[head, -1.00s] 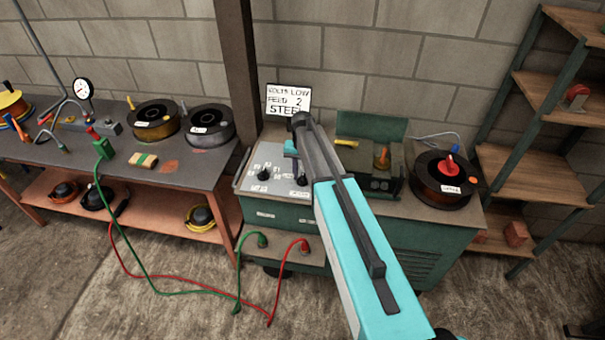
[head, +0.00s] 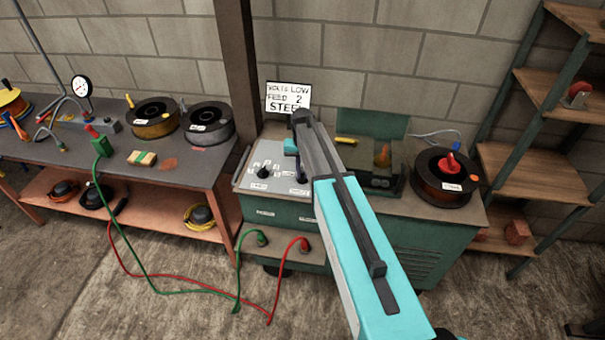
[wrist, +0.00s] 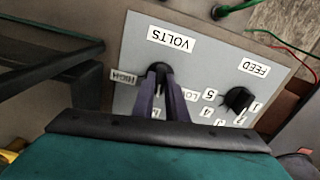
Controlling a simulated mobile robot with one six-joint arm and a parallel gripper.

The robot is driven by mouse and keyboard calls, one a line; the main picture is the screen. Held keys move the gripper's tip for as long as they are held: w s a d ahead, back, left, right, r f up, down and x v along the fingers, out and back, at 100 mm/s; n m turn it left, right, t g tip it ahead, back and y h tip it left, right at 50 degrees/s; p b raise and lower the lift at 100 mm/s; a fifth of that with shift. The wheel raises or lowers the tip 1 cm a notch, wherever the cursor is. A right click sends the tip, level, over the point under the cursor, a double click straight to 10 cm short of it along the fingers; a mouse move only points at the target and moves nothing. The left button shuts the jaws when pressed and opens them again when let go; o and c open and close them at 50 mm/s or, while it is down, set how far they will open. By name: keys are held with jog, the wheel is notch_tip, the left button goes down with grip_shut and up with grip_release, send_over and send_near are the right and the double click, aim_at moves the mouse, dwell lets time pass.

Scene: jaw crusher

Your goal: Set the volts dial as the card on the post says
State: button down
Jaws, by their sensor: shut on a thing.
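The card (head: 288,98) on the post reads VOLTS LOW, FEED 2, STEEL; my arm covers the end of its last line. In the wrist view the control panel (wrist: 205,50) appears upside down. My gripper (wrist: 161,78) is shut on the volts dial (wrist: 158,68), a black knob below the VOLTS label (wrist: 171,39). The HIGH label (wrist: 123,77) is to its left and the LOW label (wrist: 191,95) to its right, partly hidden by a finger. The dial's pointer is hard to make out between the fingers. In the head view my arm largely hides this dial.
The feed dial (wrist: 238,99), with numbers around it, is close to my gripper on the same panel. A dark wire spool (head: 445,180) sits on the green machine (head: 400,245). Red and green cables (head: 272,300) trail on the floor in front. A bench (head: 95,165) stands at left.

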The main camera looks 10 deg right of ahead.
aim_at(303, 174)
jog(key=n+b, duration=0.3)
jog(key=n, duration=0.3)
jog(key=shift+f+b, duration=0.1)
jog(key=shift+b, duration=0.2)
jog(key=n+b, duration=0.1)
jog(key=n, duration=0.2)
jog(key=shift+d, duration=0.1)
jog(key=shift+n+b, duration=0.7)
jog(key=shift+n, duration=1)
jog(key=c, duration=1.8)
grip_release()
jog(key=shift+o, duration=0.2)
jog(key=shift+r, duration=0.25)
notch_tip(303, 174, up, 14)
jog(key=b, duration=0.3)
jog(key=shift+f, duration=0.2)
